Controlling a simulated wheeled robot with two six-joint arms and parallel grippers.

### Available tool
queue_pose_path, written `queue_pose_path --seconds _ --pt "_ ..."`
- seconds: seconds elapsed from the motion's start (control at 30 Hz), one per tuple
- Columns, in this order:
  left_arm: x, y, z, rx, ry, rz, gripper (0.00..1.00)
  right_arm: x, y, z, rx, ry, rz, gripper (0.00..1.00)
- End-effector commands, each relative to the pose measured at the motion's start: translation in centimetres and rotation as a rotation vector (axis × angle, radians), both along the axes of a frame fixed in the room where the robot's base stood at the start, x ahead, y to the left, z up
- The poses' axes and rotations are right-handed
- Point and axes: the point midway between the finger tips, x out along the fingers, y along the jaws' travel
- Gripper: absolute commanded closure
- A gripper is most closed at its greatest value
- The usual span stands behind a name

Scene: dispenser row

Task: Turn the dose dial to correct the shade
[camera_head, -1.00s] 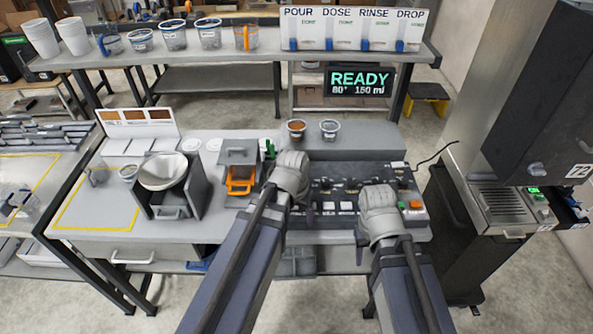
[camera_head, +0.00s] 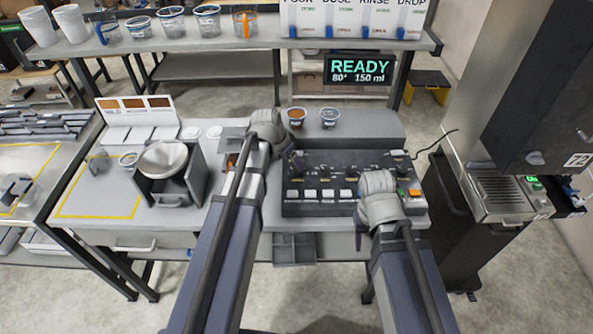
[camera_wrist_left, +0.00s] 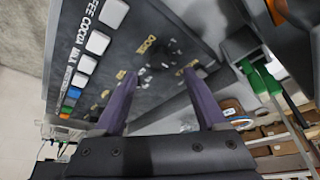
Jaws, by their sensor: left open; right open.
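The black control panel (camera_head: 318,208) lies on the bench with a row of white buttons and small dark controls behind them. My left gripper (camera_head: 296,162) is over the panel's left end. In the left wrist view its two purple fingers (camera_wrist_left: 160,74) are apart, with nothing held between them. My right gripper (camera_head: 362,226) is open at the panel's front right, its fingers partly hidden by the wrist.
A cup of brown contents (camera_head: 296,119) and a second cup (camera_head: 329,119) stand behind the panel. A card with brown shade patches (camera_head: 135,103) is at the left, by a white bowl (camera_head: 165,158). A display (camera_head: 359,70) reads READY.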

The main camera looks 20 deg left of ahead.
Motion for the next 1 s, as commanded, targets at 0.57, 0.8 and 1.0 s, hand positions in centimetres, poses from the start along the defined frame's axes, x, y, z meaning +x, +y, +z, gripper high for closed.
queue_pose_path --seconds 0.57,0.8,1.0 --pt "2.0 -1.1 -5.7 0.0 0.0 0.001 0.26 0.0 0.0 -5.7 0.0 0.0 -0.002 0.5" --pt "2.0 -1.1 -5.5 0.0 0.0 0.001 0.29 0.0 0.0 -5.5 0.0 0.0 -0.002 0.5" --pt "2.0 -1.1 -5.5 0.0 0.0 0.001 0.52 0.0 0.0 -5.5 0.0 0.0 -0.002 0.5"
